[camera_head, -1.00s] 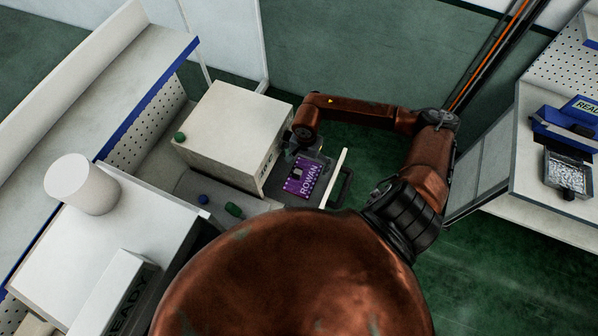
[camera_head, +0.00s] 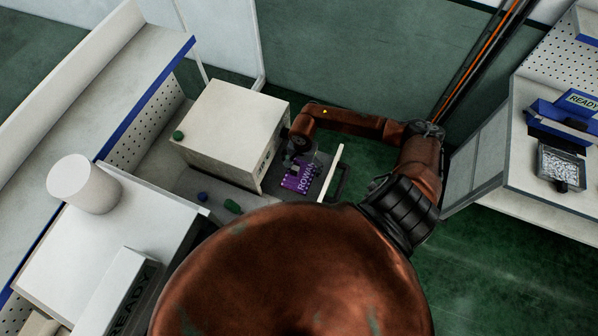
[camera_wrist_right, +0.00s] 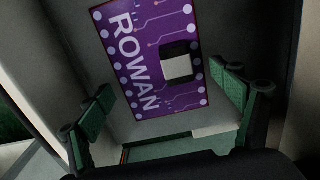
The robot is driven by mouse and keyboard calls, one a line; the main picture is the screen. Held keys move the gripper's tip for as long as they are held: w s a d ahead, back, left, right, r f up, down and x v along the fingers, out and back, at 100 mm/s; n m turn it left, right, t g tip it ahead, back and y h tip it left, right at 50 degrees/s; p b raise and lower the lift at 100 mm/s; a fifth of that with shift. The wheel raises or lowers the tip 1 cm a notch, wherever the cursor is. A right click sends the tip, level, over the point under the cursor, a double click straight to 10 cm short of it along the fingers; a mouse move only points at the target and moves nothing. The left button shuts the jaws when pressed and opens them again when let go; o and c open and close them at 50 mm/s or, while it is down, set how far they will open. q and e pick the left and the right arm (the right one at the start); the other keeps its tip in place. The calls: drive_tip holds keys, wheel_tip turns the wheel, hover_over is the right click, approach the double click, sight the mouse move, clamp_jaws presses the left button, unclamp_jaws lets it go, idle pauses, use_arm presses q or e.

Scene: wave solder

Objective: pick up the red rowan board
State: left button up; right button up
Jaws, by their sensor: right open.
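The board (camera_head: 304,178) marked ROWAN is purple, not red. It lies flat in the drawer-like tray (camera_head: 336,170) in front of the white box machine. In the right wrist view the purple board (camera_wrist_right: 132,50) shows white pads along its edges and a black and white chip. My right gripper (camera_wrist_right: 167,97) is open, with its green-padded fingers apart and the board between and beyond them; nothing is held. In the head view my right gripper (camera_head: 298,163) is over the board and hides part of it. My left gripper is not in view.
The white box machine (camera_head: 232,125) stands just left of the board. A white cylinder (camera_head: 83,183) and a READY box (camera_head: 115,295) stand on the left bench. A bench at right holds a blue fixture (camera_head: 560,120) and a metallic-looking tray (camera_head: 560,165).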

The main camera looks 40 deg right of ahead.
drive_tip(key=c, duration=0.3)
drive_tip(key=shift+c, duration=0.9)
drive_tip(key=c, duration=1.6)
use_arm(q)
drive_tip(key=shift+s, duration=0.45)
use_arm(e)
drive_tip(key=shift+s, duration=0.1)
clamp_jaws()
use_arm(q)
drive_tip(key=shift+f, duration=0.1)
